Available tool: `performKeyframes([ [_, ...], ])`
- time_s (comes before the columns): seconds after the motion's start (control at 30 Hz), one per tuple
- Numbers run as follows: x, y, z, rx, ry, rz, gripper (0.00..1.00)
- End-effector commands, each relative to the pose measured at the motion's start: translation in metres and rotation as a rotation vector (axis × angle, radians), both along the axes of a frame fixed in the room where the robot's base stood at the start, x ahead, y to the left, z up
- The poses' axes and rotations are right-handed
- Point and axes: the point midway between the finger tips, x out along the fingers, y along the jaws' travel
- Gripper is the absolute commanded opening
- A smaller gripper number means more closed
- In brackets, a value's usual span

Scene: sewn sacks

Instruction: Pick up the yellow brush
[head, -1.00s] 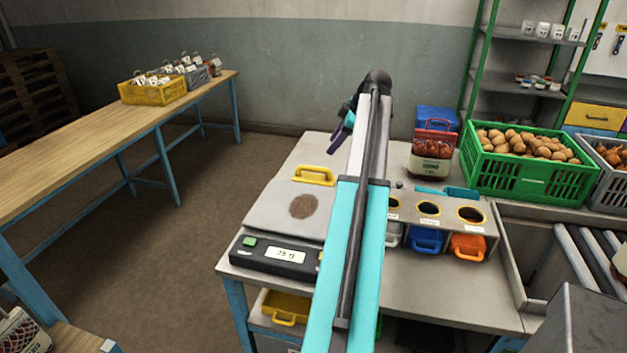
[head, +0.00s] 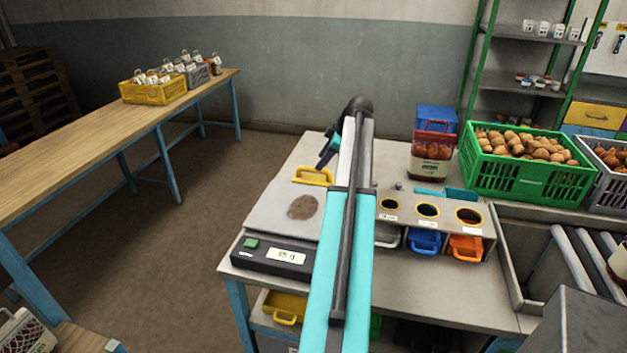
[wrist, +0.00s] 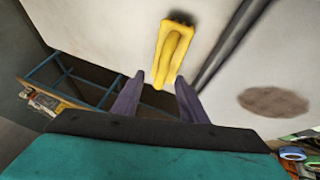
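The yellow brush (head: 314,176) lies at the back edge of the scale's pale plate, on the workbench. In the wrist view the brush (wrist: 174,48) is a yellow shape with a looped handle, pointing toward my gripper. My gripper (wrist: 158,80) is open and empty, with its two dark purple fingers apart. The near end of the brush shows between the fingertips in that view; I cannot tell how far below them it is. In the head view my gripper (head: 326,154) is just above and right of the brush, partly hidden by my arm.
The scale (head: 268,259) has a brown patch (head: 303,207) on its plate. To the right are a holed stand (head: 405,224), a red-topped sack (head: 431,155) and a green crate (head: 520,178) of round produce. A wooden table (head: 100,148) stands left, across open floor.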

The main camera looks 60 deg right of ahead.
Motion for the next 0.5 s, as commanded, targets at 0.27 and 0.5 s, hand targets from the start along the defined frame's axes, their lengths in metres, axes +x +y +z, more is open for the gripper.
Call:
performKeyframes([
  [0.27,0.001,0.001,-0.001,0.0,0.0,0.001,0.39],
  [0.5,0.009,0.003,-0.013,0.002,0.001,0.002,0.39],
])
